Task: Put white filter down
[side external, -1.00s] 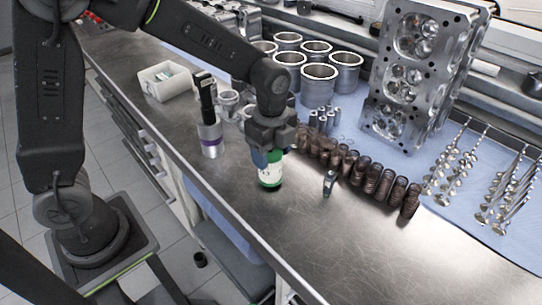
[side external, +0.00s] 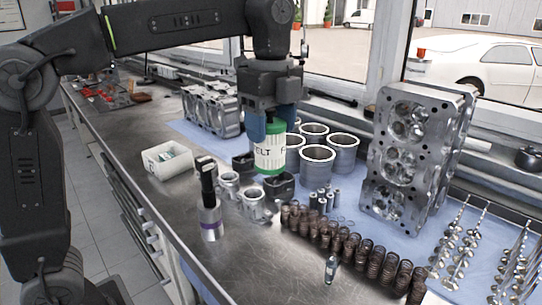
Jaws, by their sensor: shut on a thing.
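The white filter (side external: 270,156) is a white can with green ends and dark lettering on its side. My gripper (side external: 266,122) is shut on its upper end and points down. The filter hangs about upright in the air, in front of the metal cylinder liners (side external: 318,165) in the picture. Dark square parts (side external: 279,187) show just below and behind it; I cannot tell the exact gap between them. The filter's far side is hidden.
A white bin (side external: 167,160) and a tool with a black handle and purple band (side external: 209,205) stand at left. Brown springs (side external: 350,245), valves (side external: 462,245) and a cylinder head (side external: 415,150) lie or stand at right. Bare bench (side external: 255,262) shows in front.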

